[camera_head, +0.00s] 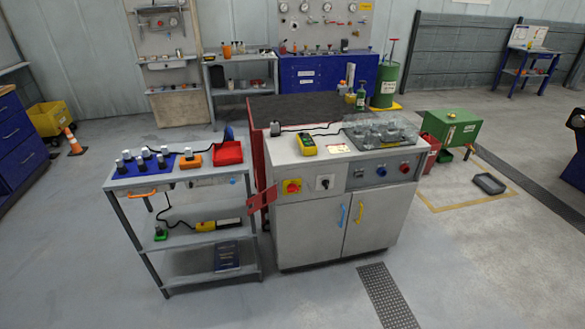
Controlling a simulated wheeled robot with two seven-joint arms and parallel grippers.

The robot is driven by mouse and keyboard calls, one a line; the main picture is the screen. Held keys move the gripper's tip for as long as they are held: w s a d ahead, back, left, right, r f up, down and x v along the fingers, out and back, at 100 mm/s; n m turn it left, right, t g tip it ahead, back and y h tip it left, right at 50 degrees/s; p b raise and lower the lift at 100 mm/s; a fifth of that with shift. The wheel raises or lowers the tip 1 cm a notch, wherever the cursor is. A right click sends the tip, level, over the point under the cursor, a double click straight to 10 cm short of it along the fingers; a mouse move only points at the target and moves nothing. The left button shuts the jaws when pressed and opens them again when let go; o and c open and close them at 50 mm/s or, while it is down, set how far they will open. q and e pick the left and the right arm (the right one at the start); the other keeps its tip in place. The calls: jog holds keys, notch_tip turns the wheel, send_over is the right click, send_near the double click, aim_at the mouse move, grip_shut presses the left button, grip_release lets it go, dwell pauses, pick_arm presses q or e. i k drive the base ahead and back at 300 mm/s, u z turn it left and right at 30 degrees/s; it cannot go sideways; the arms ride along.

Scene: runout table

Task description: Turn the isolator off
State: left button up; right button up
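A red rotary knob on a yellow plate (291,186), which looks like the isolator, is on the upper left of the grey cabinet's front (293,225). The knob's exact angle is too small to read. To its right is a black rotary knob on a white plate (324,182). Further right, a dark panel carries a blue button (381,171) and a red button (404,167). Neither of my grippers is in view, and nothing touches the knobs.
A grey shelf trolley (190,240) with a red bin (228,153) stands close against the cabinet's left side. A red plate (262,198) sticks out between them. A yellow multimeter (307,145) lies on the cabinet top. The floor in front is clear, with a dark grating (387,295).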

aim_at(291, 188)
jog(key=i, duration=1.45)
jog(key=z, duration=2.4)
jog(key=i, duration=1.7)
jog(key=u, duration=2.8)
